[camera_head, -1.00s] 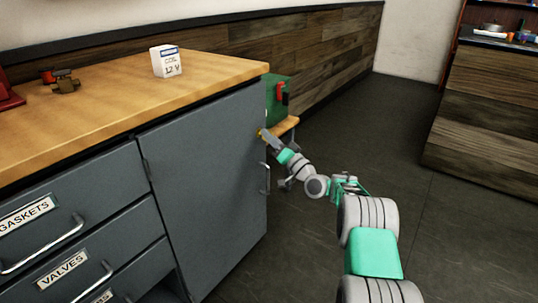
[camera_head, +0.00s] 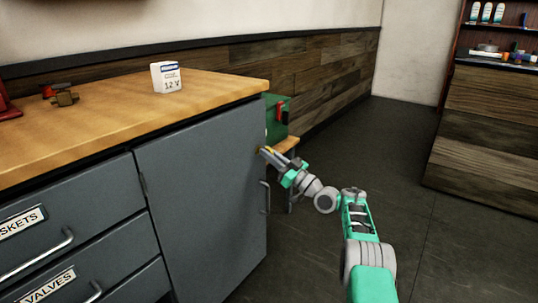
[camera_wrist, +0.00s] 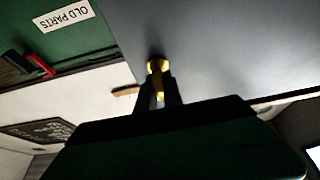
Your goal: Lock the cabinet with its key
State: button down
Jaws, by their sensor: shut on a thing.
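The grey cabinet door (camera_head: 205,195) is closed flush under the wooden counter, with its handle (camera_head: 265,197) on the right side. My gripper (camera_head: 266,151) is at the door's upper right, above the handle. In the wrist view my gripper (camera_wrist: 159,100) is shut on the brass key (camera_wrist: 158,82). The key's far end meets a round brass lock (camera_wrist: 157,64) on the grey door face (camera_wrist: 215,50). How deep the key sits, and which way the lock is turned, I cannot tell. In the head view the key is mostly hidden by the fingers.
A green box (camera_head: 277,118) with a red part stands on a small wooden stand beside the cabinet; its "OLD PARTS" label (camera_wrist: 64,15) shows in the wrist view. A white 12 V box (camera_head: 166,78) and a valve (camera_head: 65,98) are on the counter (camera_head: 120,110).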

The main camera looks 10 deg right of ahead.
dwell(0.3)
jog(key=c, duration=1.5)
grip_release()
jog(key=v, duration=0.7)
jog(key=shift+s+d+f, duration=0.1)
jog(key=shift+s+d, duration=0.15)
